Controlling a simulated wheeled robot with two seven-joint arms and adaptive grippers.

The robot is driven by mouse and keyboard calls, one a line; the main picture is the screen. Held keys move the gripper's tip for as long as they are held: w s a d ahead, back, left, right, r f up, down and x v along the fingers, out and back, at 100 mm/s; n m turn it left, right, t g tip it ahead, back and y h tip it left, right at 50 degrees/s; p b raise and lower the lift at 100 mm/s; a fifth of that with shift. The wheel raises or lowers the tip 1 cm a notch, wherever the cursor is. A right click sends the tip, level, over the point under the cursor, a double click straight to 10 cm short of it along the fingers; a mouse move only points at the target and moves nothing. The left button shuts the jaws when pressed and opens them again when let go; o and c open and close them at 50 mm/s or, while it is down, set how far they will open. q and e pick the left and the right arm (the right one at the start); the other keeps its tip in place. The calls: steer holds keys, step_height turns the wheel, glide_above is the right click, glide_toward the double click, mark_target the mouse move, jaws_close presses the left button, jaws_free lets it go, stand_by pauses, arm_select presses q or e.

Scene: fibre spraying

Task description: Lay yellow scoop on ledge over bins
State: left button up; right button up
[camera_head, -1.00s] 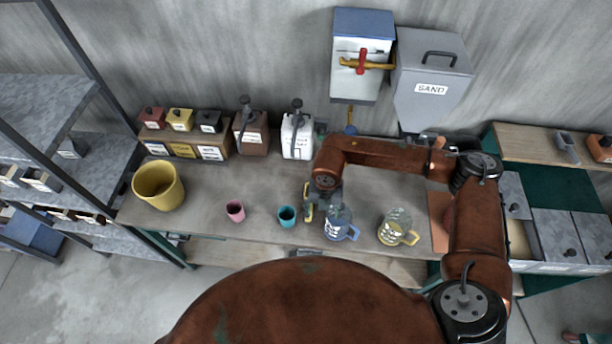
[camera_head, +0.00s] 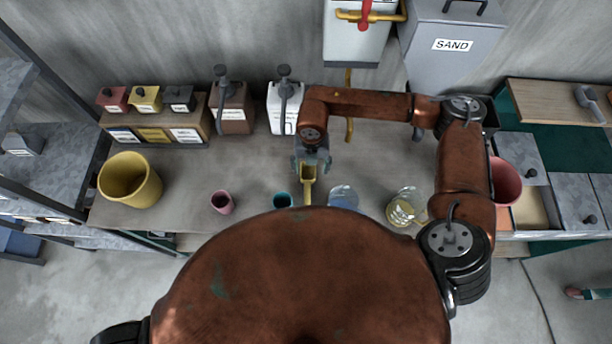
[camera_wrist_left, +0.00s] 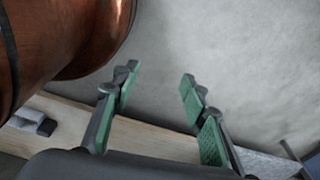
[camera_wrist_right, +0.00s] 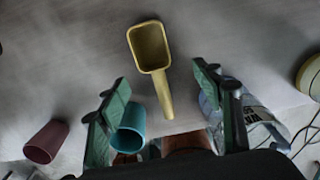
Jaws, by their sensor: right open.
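The yellow scoop (camera_head: 308,188) lies on the workbench below my right gripper (camera_head: 311,160). In the right wrist view the scoop (camera_wrist_right: 150,48) has its bowl away from me and its handle pointing back between the spread fingers of the right gripper (camera_wrist_right: 161,80). That gripper is open, and I see no finger touching the handle. The wooden ledge (camera_head: 545,100) runs over the bins at the right; one bin has a grey lid (camera_head: 518,152). My left gripper (camera_wrist_left: 159,75) is open and empty over floor in the left wrist view.
A teal cup (camera_head: 283,200), a pink cup (camera_head: 222,203) and a blue jug (camera_head: 344,197) stand near the scoop. A glass jug (camera_head: 403,208) is further right. A grey scoop (camera_head: 589,103) occupies the ledge's right part; its left part looks bare.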

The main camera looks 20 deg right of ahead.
mark_target(308, 176)
steer(key=shift+w+f, duration=0.3)
steer(key=shift+f, duration=1.05)
steer(key=shift+s+f+p, duration=0.15)
steer(key=shift+f+p, duration=0.1)
steer(key=shift+p, duration=0.05)
steer(key=f, duration=0.3)
steer(key=f+p, duration=0.1)
steer(key=shift+w+a+f, duration=0.2)
steer(key=shift+a+f, duration=0.05)
steer(key=shift+a, duration=0.15)
steer(key=shift+f, duration=0.35)
steer(key=shift+c, duration=1)
arm_select(q)
steer(key=shift+s+r, duration=0.3)
steer(key=shift+r, duration=0.35)
arm_select(e)
steer(key=c, duration=1.2)
